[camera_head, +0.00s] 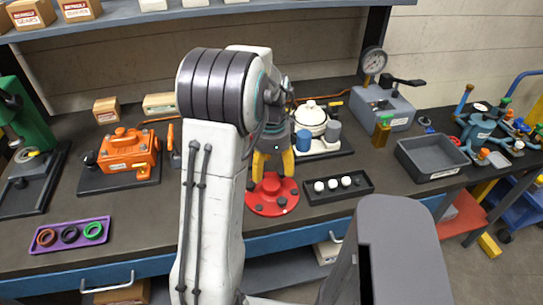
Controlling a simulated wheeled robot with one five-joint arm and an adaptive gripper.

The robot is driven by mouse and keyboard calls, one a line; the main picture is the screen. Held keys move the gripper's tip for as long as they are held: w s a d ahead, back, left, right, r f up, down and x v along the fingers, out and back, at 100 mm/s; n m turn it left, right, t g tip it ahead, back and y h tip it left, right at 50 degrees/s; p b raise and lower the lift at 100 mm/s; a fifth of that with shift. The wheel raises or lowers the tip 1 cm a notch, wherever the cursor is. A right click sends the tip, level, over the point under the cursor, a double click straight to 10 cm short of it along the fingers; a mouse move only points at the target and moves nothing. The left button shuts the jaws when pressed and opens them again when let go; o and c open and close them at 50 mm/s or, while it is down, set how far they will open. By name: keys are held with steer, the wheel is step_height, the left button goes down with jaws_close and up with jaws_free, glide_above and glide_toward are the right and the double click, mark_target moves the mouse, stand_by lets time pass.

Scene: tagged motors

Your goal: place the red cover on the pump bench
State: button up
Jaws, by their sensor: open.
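The red cover (263,207) is a round flanged disc with a raised middle and dark bolt spots. It lies flat on the dark bench top (215,240) near the front edge. My gripper (273,170), with yellow fingers, points down over the cover's raised middle. Its fingers are apart, one on each side of that part; I cannot tell whether they touch it. My arm hides some of the bench left of the cover. An orange pump-like unit (128,152) stands on a dark plate at the left. A white-topped unit (310,118) stands behind my gripper.
A black tray with white balls (338,200) sits close right of the cover. A purple tray with rings (70,250) lies at the left front. An empty grey bin (432,158) and a gauge unit (380,105) are at the right. Clear bench lies between the balls and bin.

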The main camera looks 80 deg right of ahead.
mark_target(271, 184)
steer(key=shift+w+r, duration=0.1)
steer(key=shift+r, duration=2.1)
steer(key=w+a+r+n+t+h, duration=0.1)
steer(key=w+a+r+n, duration=0.2)
steer(key=w+a+n, duration=0.55)
steer(key=w+a+r+n+h, duration=0.1)
steer(key=w+a+r+n, duration=0.2)
steer(key=w+a+n, duration=0.8)
steer(key=w+a+n+t+y, duration=0.1)
steer(key=a+n+t+y, duration=0.1)
steer(key=a+n, duration=1)
steer(key=shift+a+f+t, duration=0.3)
steer(key=shift+a+t, duration=0.3)
steer(key=shift+a, duration=3.6)
steer(key=shift+w, duration=0.15)
